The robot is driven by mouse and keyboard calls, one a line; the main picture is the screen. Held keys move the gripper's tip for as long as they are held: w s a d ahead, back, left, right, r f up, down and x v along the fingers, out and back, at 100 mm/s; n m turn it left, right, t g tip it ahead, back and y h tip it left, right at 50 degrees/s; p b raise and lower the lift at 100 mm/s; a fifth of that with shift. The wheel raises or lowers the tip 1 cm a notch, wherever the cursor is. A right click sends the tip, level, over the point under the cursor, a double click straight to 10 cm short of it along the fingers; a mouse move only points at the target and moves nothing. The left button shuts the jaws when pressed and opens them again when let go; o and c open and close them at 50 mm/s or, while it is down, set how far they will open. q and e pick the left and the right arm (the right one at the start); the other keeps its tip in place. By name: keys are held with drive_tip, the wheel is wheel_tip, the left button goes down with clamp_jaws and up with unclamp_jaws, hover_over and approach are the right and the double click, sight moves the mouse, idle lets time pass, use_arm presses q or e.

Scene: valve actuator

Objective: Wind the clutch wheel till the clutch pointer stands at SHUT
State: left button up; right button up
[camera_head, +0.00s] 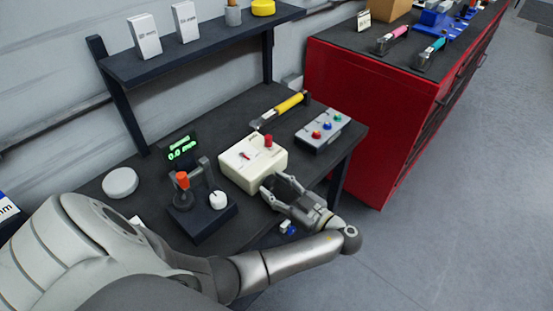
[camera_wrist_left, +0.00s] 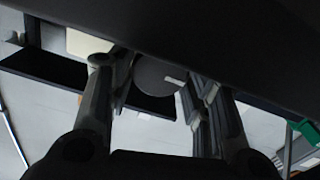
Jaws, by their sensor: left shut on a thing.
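The cream actuator box (camera_head: 237,176) stands at the front of the dark bench, with a red knob (camera_head: 268,141) and a small red pointer (camera_head: 245,156) on its top. The lettering by the pointer is too small to read. My left gripper (camera_head: 273,188) is at the box's front right side. In the left wrist view a dark round wheel (camera_wrist_left: 155,77) with a white mark sits between the fingers, which are shut on it. In the head view the wheel is hidden by the gripper. My right gripper is out of view.
A grey button box (camera_head: 323,132) and a yellow-handled tool (camera_head: 283,108) lie behind and to the right. A dial gauge stand (camera_head: 207,213) is close on the left, beside a white disc (camera_head: 120,183). A red cabinet (camera_head: 370,120) stands at right; a shelf (camera_head: 190,52) hangs above.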

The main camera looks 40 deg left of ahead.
use_arm(q)
drive_tip(key=shift+c, duration=1.2)
drive_tip(key=shift+m, duration=2.1)
drive_tip(key=o, duration=1)
drive_tip(key=shift+s+d, duration=0.15)
drive_tip(key=shift+d, duration=1.75)
drive_tip(key=shift+s+d, duration=0.15)
drive_tip(key=shift+d, duration=1.7)
